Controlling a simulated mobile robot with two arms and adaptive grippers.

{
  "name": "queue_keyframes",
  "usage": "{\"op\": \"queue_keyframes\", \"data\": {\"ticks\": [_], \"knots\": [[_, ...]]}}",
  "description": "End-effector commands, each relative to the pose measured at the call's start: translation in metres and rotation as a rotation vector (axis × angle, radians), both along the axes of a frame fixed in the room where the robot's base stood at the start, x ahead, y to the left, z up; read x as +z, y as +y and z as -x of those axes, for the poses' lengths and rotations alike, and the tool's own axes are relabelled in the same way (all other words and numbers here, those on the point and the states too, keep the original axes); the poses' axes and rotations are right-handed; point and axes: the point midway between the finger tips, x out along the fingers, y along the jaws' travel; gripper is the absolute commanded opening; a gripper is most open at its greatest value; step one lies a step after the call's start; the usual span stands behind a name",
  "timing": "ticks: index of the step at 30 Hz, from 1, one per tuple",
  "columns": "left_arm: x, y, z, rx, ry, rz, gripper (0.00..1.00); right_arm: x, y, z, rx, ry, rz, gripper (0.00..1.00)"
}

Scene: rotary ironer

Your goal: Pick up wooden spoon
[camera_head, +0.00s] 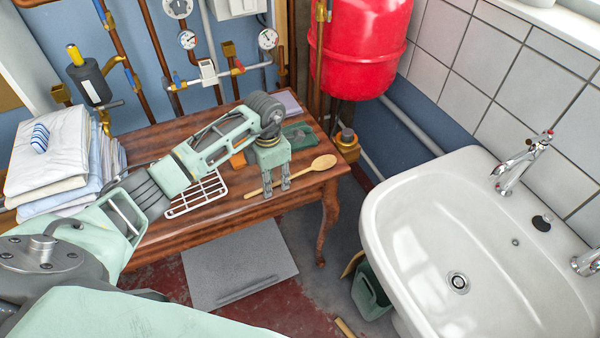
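The wooden spoon (322,163) lies near the front edge of the wooden table (160,238), its bowl to the right and its handle running left. My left gripper (277,188) points down over the spoon's handle. Its two fingers are apart, and their tips are at or just above the handle; I cannot tell whether they touch it. The fingers hide a short part of the handle. My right gripper is not in view.
A white wire rack (197,194), an orange object (238,160) and a green item (299,136) lie nearby on the table. Folded laundry (48,160) is stacked at left. A white sink (400,215) stands at right; a red tank (360,50) hangs behind.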

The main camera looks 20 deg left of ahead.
Motion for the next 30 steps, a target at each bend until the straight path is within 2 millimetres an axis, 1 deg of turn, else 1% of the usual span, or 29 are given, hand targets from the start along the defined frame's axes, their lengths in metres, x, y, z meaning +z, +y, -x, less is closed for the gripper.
{"op": "queue_keyframes", "data": {"ticks": [1,9,19,23,26,29,30], "knots": [[0.000,0.000,0.000,0.000,0.000,0.000,0.22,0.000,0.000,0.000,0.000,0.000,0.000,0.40],[0.000,0.000,0.000,0.000,0.000,0.000,0.00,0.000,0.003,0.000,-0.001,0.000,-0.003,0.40],[0.001,0.000,0.000,0.000,-0.001,0.001,0.00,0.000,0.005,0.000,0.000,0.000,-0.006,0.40],[0.004,0.000,-0.001,0.000,-0.002,0.000,0.00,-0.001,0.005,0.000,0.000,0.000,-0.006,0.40],[0.011,0.000,-0.001,-0.001,-0.004,-0.001,0.00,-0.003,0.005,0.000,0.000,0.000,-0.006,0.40],[0.024,0.001,-0.001,0.000,-0.005,-0.001,0.00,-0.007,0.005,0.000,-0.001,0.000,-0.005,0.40],[0.031,0.001,-0.002,-0.001,-0.006,-0.002,0.00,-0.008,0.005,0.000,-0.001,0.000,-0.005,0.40]]}}
